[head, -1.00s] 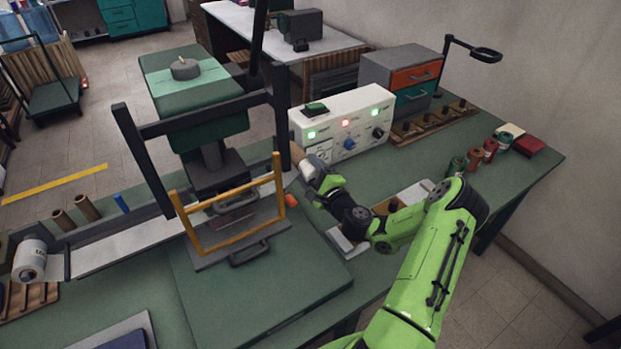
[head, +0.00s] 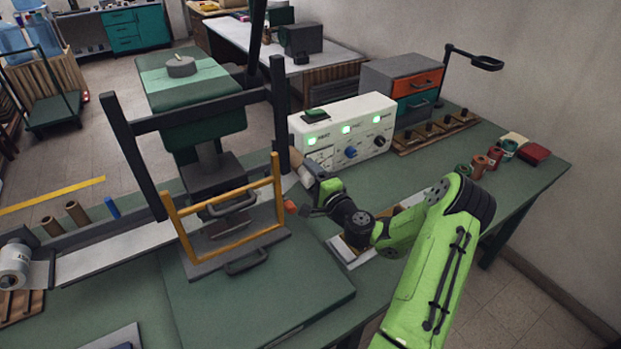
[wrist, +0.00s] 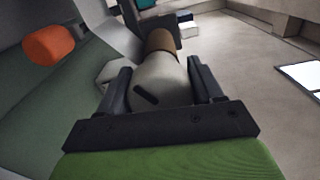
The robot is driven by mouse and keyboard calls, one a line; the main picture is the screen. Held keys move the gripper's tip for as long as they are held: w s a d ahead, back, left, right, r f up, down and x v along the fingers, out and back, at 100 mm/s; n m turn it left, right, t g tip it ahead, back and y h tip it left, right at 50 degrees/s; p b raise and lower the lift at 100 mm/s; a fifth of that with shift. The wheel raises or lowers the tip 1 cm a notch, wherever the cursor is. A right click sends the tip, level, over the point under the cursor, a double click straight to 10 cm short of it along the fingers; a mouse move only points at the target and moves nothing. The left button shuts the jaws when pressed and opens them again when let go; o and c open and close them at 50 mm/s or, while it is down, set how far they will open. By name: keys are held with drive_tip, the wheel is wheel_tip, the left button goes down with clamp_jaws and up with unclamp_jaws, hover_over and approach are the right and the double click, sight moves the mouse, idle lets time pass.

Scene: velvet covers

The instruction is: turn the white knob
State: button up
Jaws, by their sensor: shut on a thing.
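The white control box (head: 345,128) stands behind my gripper (head: 309,174) on the green bench. Its front carries a blue knob (head: 351,153) and a black knob (head: 379,142); its lower left is too small to make out clearly, so I cannot tell the white knob there. In the wrist view my gripper (wrist: 160,88) is shut on a pale rounded piece (wrist: 158,82) with a short dark mark. A brown cylindrical end (wrist: 161,43) sticks out beyond it and also shows in the head view (head: 296,155). I cannot tell whether this piece is fixed to anything.
A press with a yellow frame (head: 234,238) stands left of my gripper, with an orange piece (head: 290,207) close by.

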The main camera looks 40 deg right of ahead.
drive_tip(key=o, duration=1)
drive_tip(key=shift+s, duration=0.1)
drive_tip(key=s+a+b, duration=0.1)
drive_tip(key=s+b, duration=1.3)
drive_tip(key=s, duration=0.1)
drive_tip(key=shift+s, duration=0.25)
